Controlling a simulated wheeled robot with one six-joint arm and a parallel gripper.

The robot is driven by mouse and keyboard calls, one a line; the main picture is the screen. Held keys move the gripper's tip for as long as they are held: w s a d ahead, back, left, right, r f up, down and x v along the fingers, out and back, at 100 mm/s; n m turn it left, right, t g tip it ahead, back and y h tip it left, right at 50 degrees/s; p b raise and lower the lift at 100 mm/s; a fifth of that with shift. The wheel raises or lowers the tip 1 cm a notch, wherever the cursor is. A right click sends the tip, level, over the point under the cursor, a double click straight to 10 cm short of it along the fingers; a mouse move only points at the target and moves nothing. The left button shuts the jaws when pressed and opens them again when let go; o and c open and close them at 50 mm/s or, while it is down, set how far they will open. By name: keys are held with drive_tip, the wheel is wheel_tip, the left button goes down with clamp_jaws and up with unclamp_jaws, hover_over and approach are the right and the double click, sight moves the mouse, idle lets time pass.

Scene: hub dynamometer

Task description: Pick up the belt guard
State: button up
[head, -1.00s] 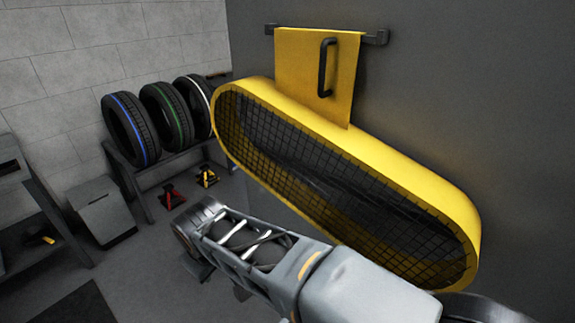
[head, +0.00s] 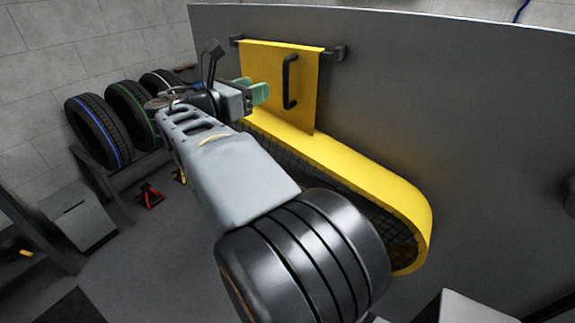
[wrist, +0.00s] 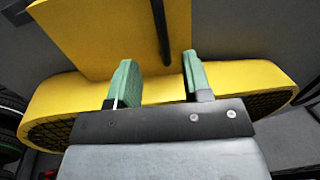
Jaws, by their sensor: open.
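The yellow belt guard (head: 345,160) hangs on a dark wall panel. It has a long rounded yellow rim with dark mesh inside, and a flat yellow plate (head: 262,68) above with a black handle (head: 290,82). My gripper (head: 261,91) is in front of the plate, left of the handle and apart from it. In the wrist view my green fingertips (wrist: 160,80) are spread with nothing between them. The handle (wrist: 160,30) stands ahead, between the fingers' directions. The guard's rim (wrist: 60,95) passes behind the fingers. My arm hides much of the mesh.
A bracket bar (head: 338,53) holds the plate's top on the panel (head: 450,90). Tires (head: 95,130) stand on a rack at left. A red jack stand (head: 150,196) and a grey bin (head: 82,220) are on the floor.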

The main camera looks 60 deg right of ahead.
sight(284, 79)
drive_tip(key=p+x, duration=0.1)
drive_tip(key=x, duration=0.4)
drive_tip(key=p+x, duration=0.2)
drive_tip(key=x, duration=0.3)
drive_tip(key=shift+d+f, duration=0.2)
drive_tip(key=shift+d, duration=0.1)
drive_tip(key=shift+c, duration=0.3)
clamp_jaws()
idle(0.8)
drive_tip(key=shift+r, duration=0.15)
